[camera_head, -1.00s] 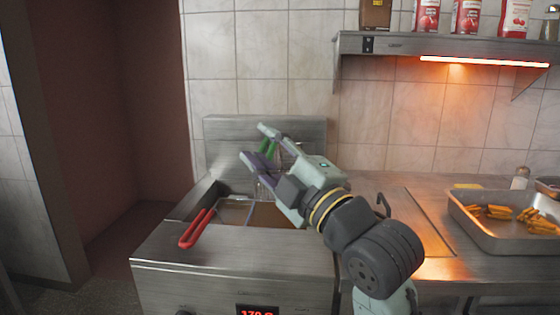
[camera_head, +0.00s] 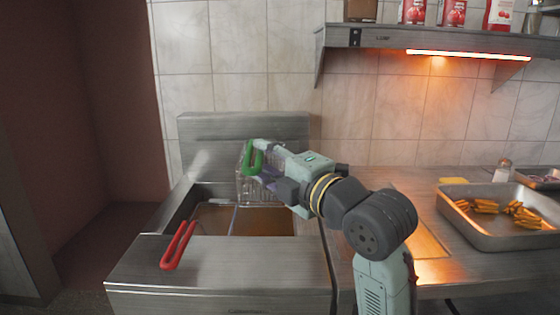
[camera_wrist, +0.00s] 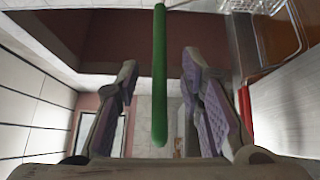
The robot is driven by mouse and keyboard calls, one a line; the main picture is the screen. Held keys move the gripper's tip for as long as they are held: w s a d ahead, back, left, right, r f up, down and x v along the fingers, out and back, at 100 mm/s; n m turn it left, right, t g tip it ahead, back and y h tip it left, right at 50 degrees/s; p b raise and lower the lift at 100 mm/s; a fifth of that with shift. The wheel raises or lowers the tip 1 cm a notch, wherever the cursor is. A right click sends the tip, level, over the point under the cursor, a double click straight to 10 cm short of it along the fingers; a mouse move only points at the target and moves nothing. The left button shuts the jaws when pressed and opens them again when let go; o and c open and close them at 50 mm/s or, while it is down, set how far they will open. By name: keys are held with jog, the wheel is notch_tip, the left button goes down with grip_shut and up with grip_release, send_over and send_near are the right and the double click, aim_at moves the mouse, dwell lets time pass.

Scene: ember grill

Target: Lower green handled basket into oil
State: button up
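The green handle (camera_head: 253,158) belongs to a wire basket (camera_head: 246,190), which sits raised at the back of the fryer, above the brown oil (camera_head: 262,222). My gripper (camera_head: 264,166) is at the handle, with its fingers around it. In the wrist view the green handle (camera_wrist: 160,75) stands between the two purple-padded fingers (camera_wrist: 160,95), with a gap on both sides. The fingers are apart and not closed on it. Part of the basket is hidden behind my gripper.
A red handle (camera_head: 178,245) juts over the fryer's front left edge. A metal tray of fries (camera_head: 470,236) stands on the right counter, near a shaker (camera_head: 502,171). A shelf (camera_head: 380,37) with a glowing heat lamp (camera_head: 468,55) hangs above.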

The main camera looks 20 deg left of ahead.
aim_at(251, 149)
jog(key=shift+p+x, duration=0.6)
jog(key=shift+x, duration=1.95)
jog(key=shift+c, duration=0.4)
grip_shut()
jog(key=c, duration=0.5)
grip_release()
grip_shut()
jog(key=shift+r, duration=0.15)
